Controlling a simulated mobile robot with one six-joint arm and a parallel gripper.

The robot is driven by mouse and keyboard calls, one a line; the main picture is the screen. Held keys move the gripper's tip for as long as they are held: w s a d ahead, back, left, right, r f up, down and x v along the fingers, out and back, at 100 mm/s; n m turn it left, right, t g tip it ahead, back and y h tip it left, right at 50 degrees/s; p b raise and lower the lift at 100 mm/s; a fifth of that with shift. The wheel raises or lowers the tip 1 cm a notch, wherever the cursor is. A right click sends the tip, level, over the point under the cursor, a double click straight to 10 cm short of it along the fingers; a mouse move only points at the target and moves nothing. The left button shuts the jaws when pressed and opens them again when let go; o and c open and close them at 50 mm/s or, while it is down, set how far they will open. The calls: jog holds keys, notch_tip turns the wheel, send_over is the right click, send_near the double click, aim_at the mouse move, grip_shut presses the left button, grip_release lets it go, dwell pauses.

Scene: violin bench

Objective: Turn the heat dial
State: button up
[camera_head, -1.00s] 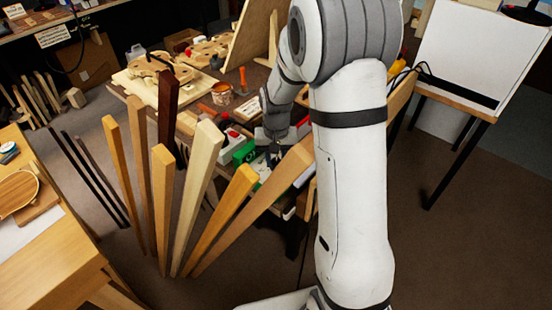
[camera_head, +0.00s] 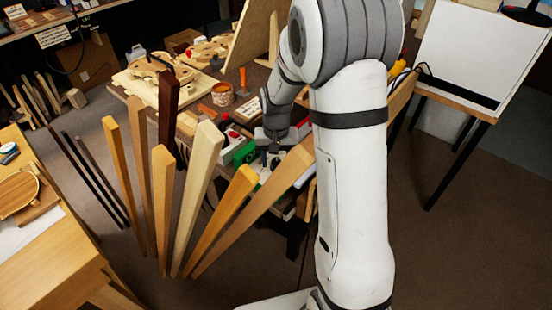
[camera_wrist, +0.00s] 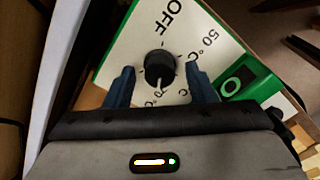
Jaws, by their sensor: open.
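The heat dial (camera_wrist: 159,66) is a round black knob with a light pointer line. It sits on a white panel (camera_wrist: 130,45) with green edging, marked OFF, 50 °C and another temperature partly hidden. In the wrist view the pointer is toward the bottom of the picture, near the partly hidden mark. My gripper (camera_wrist: 160,85) is open, with one blue finger on each side of the dial and gaps between the fingers and the knob. In the head view my gripper (camera_head: 272,143) is over the green and white box (camera_head: 246,152) on the bench; the dial is not discernible there.
A green-framed switch (camera_wrist: 236,84) is right of the dial. In the head view, several upright wood lengths (camera_head: 200,180) stand in front of the bench. An orange-brown pot (camera_head: 222,94) and violin parts (camera_head: 160,85) lie behind my gripper.

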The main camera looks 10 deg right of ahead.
aim_at(276, 162)
notch_tip(276, 162, up, 8)
jog(key=shift+f, duration=0.15)
dwell(0.6)
jog(key=s+r+n+t+p, duration=0.1)
jog(key=s+r+p, duration=0.1)
jog(key=s+r, duration=0.4)
jog(key=s+r+n+t+p, duration=0.1)
jog(key=s+r, duration=0.4)
jog(key=s, duration=1)
jog(key=shift+s+r+n+t+p, duration=0.2)
jog(key=shift+r+n+t+p, duration=0.15)
jog(key=shift+p, duration=0.2)
jog(key=shift+c, duration=0.4)
